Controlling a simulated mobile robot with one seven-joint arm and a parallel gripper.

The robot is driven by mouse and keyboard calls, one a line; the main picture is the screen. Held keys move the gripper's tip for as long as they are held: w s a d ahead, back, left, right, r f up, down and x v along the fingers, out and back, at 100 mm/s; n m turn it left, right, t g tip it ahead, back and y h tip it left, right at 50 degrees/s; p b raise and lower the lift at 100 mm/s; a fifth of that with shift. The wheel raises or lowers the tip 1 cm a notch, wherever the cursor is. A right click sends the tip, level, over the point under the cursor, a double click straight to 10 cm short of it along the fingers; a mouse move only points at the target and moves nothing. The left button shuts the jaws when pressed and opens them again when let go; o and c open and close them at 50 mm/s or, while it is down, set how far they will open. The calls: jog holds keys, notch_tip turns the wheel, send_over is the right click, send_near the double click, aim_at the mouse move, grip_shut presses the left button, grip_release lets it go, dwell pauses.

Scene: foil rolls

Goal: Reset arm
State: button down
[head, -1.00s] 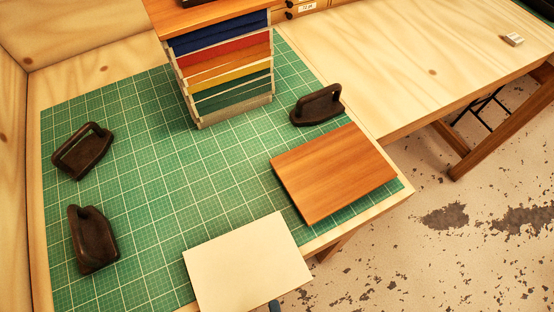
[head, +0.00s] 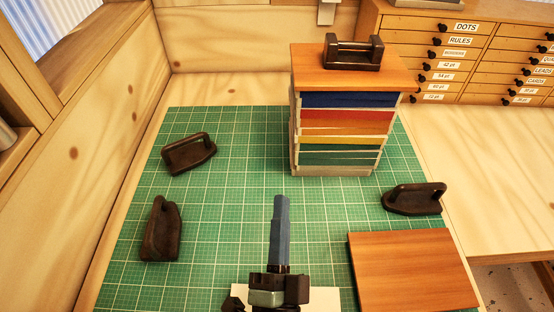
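My gripper (head: 281,205) reaches into the lower middle of the head view, pointing away over the green cutting mat (head: 240,200). Its blue-grey fingers are seen from behind and overlap, so their gap is hidden. No held thing shows. A stack of coloured layers (head: 345,118), blue, red, orange, yellow and green, stands at the mat's back under a wooden board (head: 310,72). A dark handled weight (head: 353,58) sits on top of that board. My gripper is in front of the stack and apart from it.
Dark handled weights stand on the mat, two at left (head: 189,153) (head: 161,230) and one at right (head: 414,200). A wooden board (head: 410,272) lies front right. A pale sheet (head: 325,298) is partly hidden behind my arm. Labelled drawers (head: 450,65) stand behind. The mat's middle is clear.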

jog(key=w+r+n+t+y, duration=0.1)
jog(key=w+r+n, duration=0.15)
jog(key=r, duration=0.75)
jog(key=w+a+r+n+t+y, duration=0.15)
jog(key=r+n, duration=0.25)
jog(key=r, duration=0.7)
jog(key=w+r+n+t, duration=0.1)
jog(key=r+n+t, duration=0.15)
jog(key=r, duration=0.75)
jog(key=s+r+n, duration=0.3)
jog(key=s+r, duration=0.2)
jog(key=r, duration=0.6)
jog(key=shift+s+d+r+n+t+h, duration=0.25)
jog(key=shift+d+n+t+h, duration=0.1)
jog(key=shift+n+t+h, duration=0.1)
